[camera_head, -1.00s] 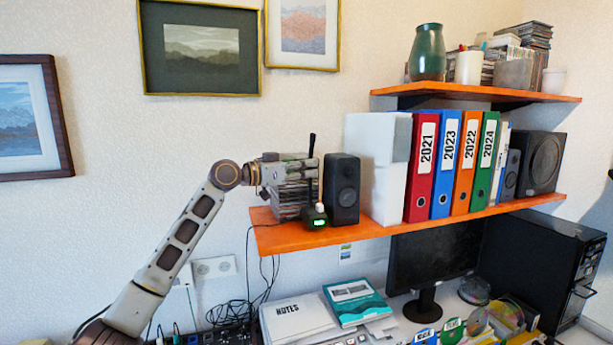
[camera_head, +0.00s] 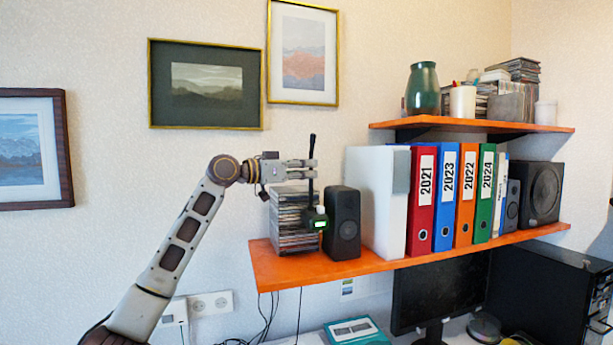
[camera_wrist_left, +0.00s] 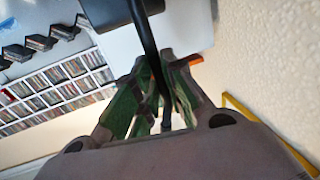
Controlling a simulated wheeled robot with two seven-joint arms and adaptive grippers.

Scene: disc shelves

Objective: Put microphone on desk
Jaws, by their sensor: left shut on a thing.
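The microphone (camera_head: 317,221) has a thin black upright stem and a small dark base with a lit green display. My left gripper (camera_head: 302,169) is shut on its stem, and the base hangs a little above the orange shelf (camera_head: 375,264), in front of the CD stack. In the left wrist view the black stem (camera_wrist_left: 148,45) runs between the fingertips (camera_wrist_left: 158,85). The microphone's base is not clear in that view. Only a strip of the desk (camera_head: 460,327) shows at the bottom of the head view. My right gripper is not in view.
Close by are a CD stack (camera_head: 291,238) and a black speaker (camera_head: 344,222). Further right stand a white box (camera_head: 377,200) and several binders (camera_head: 422,200). Below are a monitor (camera_head: 440,285) and a teal box (camera_head: 354,330).

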